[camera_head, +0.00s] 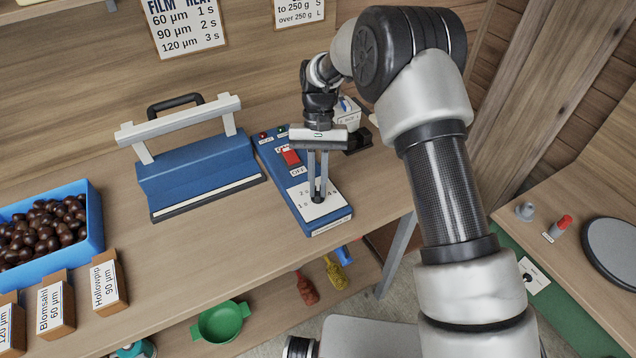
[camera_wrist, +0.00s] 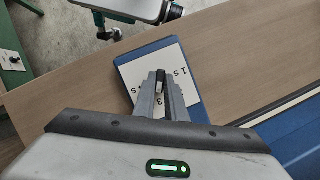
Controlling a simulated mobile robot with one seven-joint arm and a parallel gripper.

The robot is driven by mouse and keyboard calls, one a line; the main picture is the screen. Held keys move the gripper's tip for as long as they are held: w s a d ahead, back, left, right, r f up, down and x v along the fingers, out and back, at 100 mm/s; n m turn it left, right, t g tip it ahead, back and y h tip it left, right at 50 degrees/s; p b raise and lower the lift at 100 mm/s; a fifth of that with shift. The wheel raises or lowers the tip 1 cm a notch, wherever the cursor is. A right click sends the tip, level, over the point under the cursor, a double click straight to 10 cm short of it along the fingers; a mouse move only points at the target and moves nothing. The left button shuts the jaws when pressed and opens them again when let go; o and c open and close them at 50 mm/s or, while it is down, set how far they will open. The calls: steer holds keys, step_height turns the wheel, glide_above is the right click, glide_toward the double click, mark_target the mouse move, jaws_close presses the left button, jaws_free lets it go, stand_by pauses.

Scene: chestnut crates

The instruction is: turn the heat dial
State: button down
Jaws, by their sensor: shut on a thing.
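The heat dial (camera_head: 317,199) is a small black knob on a white plate (camera_head: 308,207) at the front end of the blue control box (camera_head: 335,218). My gripper (camera_head: 318,190) points down at the plate and is shut on the dial, its fingers hiding most of the knob. In the wrist view the fingertips (camera_wrist: 160,88) close around the dark knob (camera_wrist: 160,76) over the white plate. The marks "1 s" and "2 s" show on the plate; which mark the dial points to is hidden.
A red switch (camera_head: 290,156) with an "OFF" label sits farther back on the box. The blue sealer (camera_head: 195,175) stands to the left. A sign (camera_head: 185,25) pairs 60 µm with 1 s, 90 with 2 s, 120 with 3 s. Labelled cartons (camera_head: 57,305) and a blue chestnut crate (camera_head: 95,215) are at left.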

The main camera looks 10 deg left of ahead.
steer(key=c, duration=1.8)
jaws_free()
steer(key=d+p+v, duration=0.1)
steer(key=v, duration=1.6)
steer(key=shift+a+r, duration=0.25)
steer(key=shift+a, duration=0.2)
